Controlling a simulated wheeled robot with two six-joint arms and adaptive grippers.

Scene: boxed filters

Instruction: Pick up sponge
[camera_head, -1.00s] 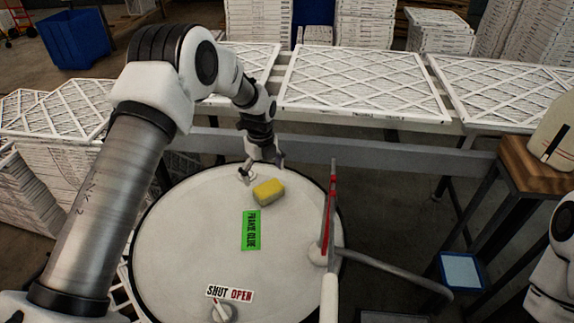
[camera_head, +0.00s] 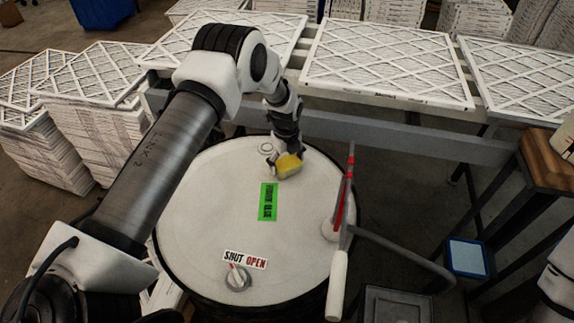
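A yellow sponge (camera_head: 289,166) is at the far part of the round white drum lid (camera_head: 205,215), just beyond the green label. My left gripper (camera_head: 286,153) reaches down to it from behind, at its upper edge, and hides part of it. The fingertips are small and dark there, so I cannot tell whether they are closed on the sponge or whether it is clear of the lid. Part of my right arm shows at the lower right edge; its gripper is out of view.
A red-and-white lever (camera_head: 345,215) stands up at the lid's right side. A valve knob (camera_head: 238,278) sits under the SHUT OPEN label (camera_head: 245,260). White filters (camera_head: 385,62) lie on a rack behind. A wooden stand (camera_head: 552,170) is at right. The lid's left part is clear.

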